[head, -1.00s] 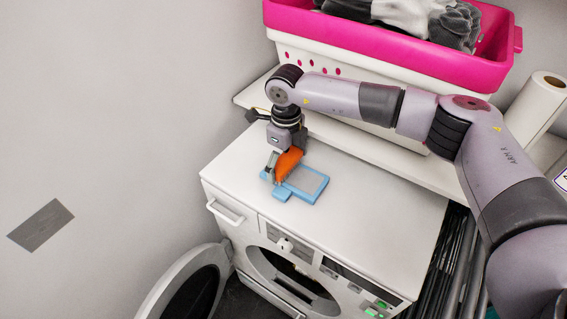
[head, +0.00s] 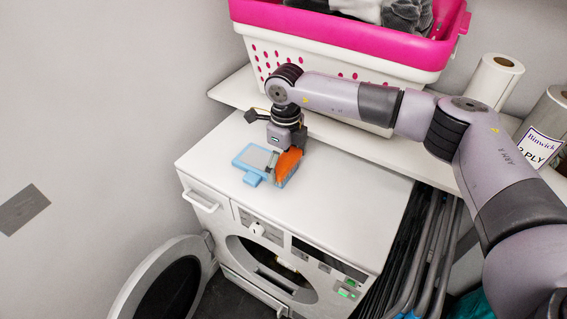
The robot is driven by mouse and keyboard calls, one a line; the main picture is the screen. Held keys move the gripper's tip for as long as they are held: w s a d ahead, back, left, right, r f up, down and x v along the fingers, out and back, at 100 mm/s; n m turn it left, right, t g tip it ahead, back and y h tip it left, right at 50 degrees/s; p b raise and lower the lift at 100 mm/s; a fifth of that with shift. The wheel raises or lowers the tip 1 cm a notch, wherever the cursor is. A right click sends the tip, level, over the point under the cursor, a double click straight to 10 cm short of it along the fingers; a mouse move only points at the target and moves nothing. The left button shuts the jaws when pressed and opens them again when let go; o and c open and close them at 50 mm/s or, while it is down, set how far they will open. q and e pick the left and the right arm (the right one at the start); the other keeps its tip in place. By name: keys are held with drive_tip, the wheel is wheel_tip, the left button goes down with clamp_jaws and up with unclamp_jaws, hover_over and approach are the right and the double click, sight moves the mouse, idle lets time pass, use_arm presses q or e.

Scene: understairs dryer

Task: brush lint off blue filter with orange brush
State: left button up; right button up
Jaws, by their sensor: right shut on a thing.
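The blue filter (head: 251,178) lies flat on top of the white dryer (head: 335,196), near its left side, with its tab toward the front. Its pale mesh shows on the left part. The orange brush (head: 288,163) is over the right part of the filter and hides it there; I cannot tell whether the bristles touch it. My right gripper (head: 285,148) points down above the filter's right end and is shut on the orange brush. Its fingertips are mostly hidden. My left gripper is not in view.
The dryer's round door (head: 168,285) hangs open at the lower left. A pink and white laundry basket (head: 345,35) with grey clothes stands on the shelf behind. Paper rolls (head: 495,80) stand at the right. The dryer top's right half is clear.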

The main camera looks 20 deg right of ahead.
drive_tip(key=shift+s+d+r+p, duration=0.15)
drive_tip(key=shift+d+r+p, duration=0.05)
drive_tip(key=shift+r, duration=0.35)
drive_tip(key=shift+s+d+r+p, duration=0.15)
drive_tip(key=shift+r+p, duration=0.05)
drive_tip(key=shift+r, duration=0.35)
drive_tip(key=shift+w+a+r+p, duration=0.15)
drive_tip(key=shift+r+p, duration=0.25)
drive_tip(key=shift+r, duration=0.3)
drive_tip(key=shift+w+a+r+p, duration=0.1)
drive_tip(key=shift+r+p, duration=0.25)
drive_tip(key=shift+r, duration=0.3)
wheel_tip(320, 180, up, 2)
drive_tip(key=shift+s+d+r+p, duration=0.1)
drive_tip(key=shift+s+r+p, duration=0.05)
drive_tip(key=shift+p, duration=0.4)
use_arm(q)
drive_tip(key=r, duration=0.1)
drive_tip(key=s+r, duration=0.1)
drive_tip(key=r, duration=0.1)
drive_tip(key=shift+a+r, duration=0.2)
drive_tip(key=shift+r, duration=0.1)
use_arm(e)
drive_tip(key=shift+r, duration=0.35)
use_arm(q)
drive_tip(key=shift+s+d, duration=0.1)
